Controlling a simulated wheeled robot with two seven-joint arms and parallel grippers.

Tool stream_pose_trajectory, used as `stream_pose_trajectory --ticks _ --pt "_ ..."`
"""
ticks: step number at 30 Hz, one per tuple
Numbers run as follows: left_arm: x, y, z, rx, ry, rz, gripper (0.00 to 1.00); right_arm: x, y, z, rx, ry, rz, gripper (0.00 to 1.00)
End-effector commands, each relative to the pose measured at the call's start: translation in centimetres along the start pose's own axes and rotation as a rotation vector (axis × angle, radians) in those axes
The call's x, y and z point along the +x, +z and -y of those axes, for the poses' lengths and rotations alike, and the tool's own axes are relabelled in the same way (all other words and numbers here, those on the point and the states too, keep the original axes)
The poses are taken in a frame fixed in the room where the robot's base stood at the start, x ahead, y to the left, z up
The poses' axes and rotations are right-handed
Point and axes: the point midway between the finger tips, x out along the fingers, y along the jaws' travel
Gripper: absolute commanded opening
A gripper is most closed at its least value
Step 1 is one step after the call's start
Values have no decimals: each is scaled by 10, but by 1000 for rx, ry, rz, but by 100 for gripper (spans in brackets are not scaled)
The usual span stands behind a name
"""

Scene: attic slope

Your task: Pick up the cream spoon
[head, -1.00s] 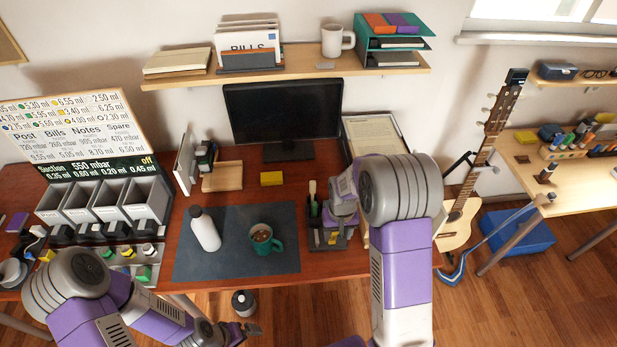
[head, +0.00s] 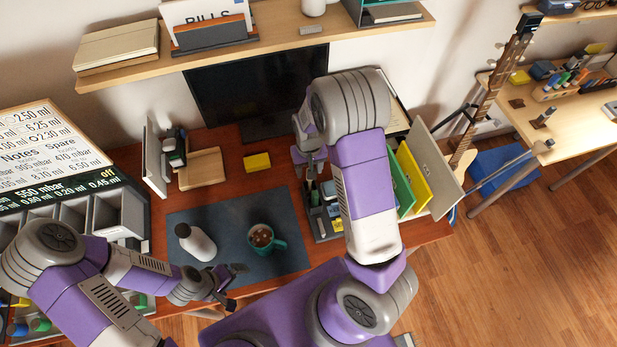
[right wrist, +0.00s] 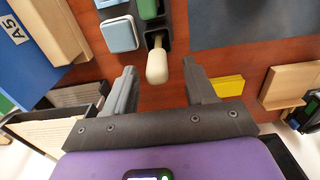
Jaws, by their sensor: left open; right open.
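The cream spoon (right wrist: 157,68) shows in the right wrist view as a rounded cream end rising from a dark desk organizer (right wrist: 178,20). My right gripper (right wrist: 160,78) is open, with one finger on each side of the spoon's end in that picture; I see no contact. In the head view the right gripper (head: 311,168) is small and partly behind my right arm, above the organizer (head: 322,228); I cannot make out the spoon there. My left gripper (head: 235,287) is open and empty near the desk's front edge.
A teal mug (head: 263,239) and a white bottle (head: 197,243) stand on the dark mat (head: 215,220). A yellow block (head: 257,162) lies behind the mat. The monitor (head: 258,95) stands at the back. Green and yellow folders (head: 413,178) stand right of my right arm.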

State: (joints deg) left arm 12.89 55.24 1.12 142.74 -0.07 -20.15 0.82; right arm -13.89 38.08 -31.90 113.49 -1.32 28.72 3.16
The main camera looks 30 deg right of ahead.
Motion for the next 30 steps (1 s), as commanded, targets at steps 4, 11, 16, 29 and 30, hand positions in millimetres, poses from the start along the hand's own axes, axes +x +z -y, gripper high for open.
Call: stream_pose_trajectory --ticks 4,11,16,29,30 --pt "2 0 1 0 0 -1 100 25 4 -4 1 1 5 55" --pt "3 0 1 0 0 -1 100 43 2 -3 0 1 -1 55" --pt "3 0 1 0 0 -1 100 42 2 -3 0 1 -2 55" --pt "3 0 1 0 0 -1 100 42 2 -3 0 1 -1 0" --pt "3 0 1 0 0 -1 100 42 2 -3 0 1 -2 0"
